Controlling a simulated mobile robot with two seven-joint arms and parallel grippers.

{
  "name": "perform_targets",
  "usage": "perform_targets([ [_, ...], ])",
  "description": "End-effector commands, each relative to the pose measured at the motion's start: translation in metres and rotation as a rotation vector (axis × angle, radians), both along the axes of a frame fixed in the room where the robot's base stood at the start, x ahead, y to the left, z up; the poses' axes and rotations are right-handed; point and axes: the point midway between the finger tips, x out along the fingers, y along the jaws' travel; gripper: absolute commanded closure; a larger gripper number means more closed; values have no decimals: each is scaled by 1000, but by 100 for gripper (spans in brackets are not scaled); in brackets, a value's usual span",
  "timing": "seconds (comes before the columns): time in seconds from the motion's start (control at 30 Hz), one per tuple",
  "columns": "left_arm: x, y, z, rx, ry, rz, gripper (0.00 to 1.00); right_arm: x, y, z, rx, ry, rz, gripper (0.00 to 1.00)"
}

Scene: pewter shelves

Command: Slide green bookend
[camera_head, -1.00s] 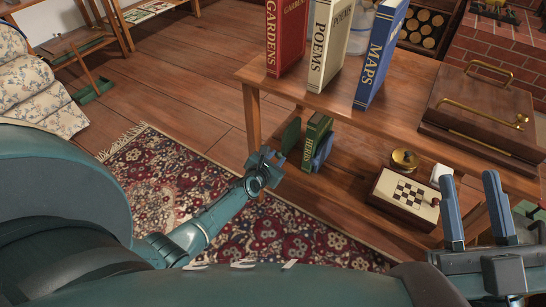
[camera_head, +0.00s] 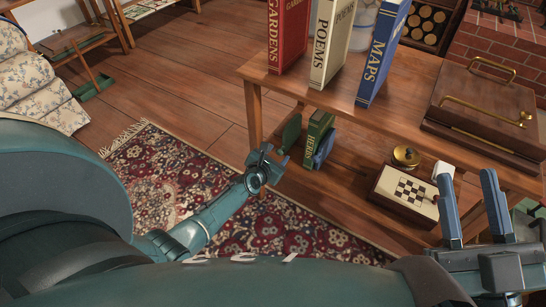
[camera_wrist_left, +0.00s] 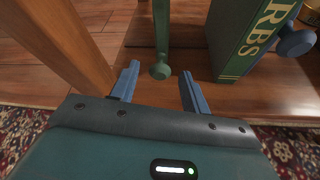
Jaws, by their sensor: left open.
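The green bookend (camera_head: 291,133) stands on the lower shelf, left of the green HERBS book (camera_head: 317,138). In the left wrist view the bookend (camera_wrist_left: 161,30) is upright, with its round knob (camera_wrist_left: 160,71) toward me. My left gripper (camera_head: 270,158) is at the shelf's front edge, open and empty. In the left wrist view its fingertips (camera_wrist_left: 159,74) are on either side of the knob, with a visible gap to each. A blue bookend (camera_head: 324,148) stands right of the book, its knob (camera_wrist_left: 296,41) facing me. My right gripper (camera_head: 464,182) is open and empty at the far right.
A wooden table leg (camera_wrist_left: 72,48) stands close to the left of my left gripper. A chessboard box (camera_head: 405,198) and a brass tin (camera_head: 405,157) are farther right on the lower shelf. Large books stand on the tabletop above. Bare shelf lies left of the bookend.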

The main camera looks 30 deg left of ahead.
Motion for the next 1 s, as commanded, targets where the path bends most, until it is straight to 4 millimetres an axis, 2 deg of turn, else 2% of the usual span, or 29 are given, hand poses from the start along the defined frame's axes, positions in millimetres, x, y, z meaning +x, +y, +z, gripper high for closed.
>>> perform_targets([
  [0.1, -10, -1, 6, -1, 2, 0, 54, 1, 0, 5, 5, 22, 0, 64],
  [0.2, -26, -1, 14, -2, 3, 1, 54, -5, 2, -15, 23, 163, -7, 64],
  [0.33, -54, -2, 26, -1, 3, 0, 54, -13, 4, -31, 28, 296, -12, 64],
  [0.6, -104, -3, 44, 0, 1, 0, 54, -11, -1, -30, -37, 276, -52, 64],
  [0.77, -118, -3, 48, 0, 1, 0, 54, -11, -2, -32, -53, 274, -61, 64],
  [1.0, -122, -3, 48, 0, 0, 1, 54, -11, -2, -34, -59, 275, -64, 64],
])
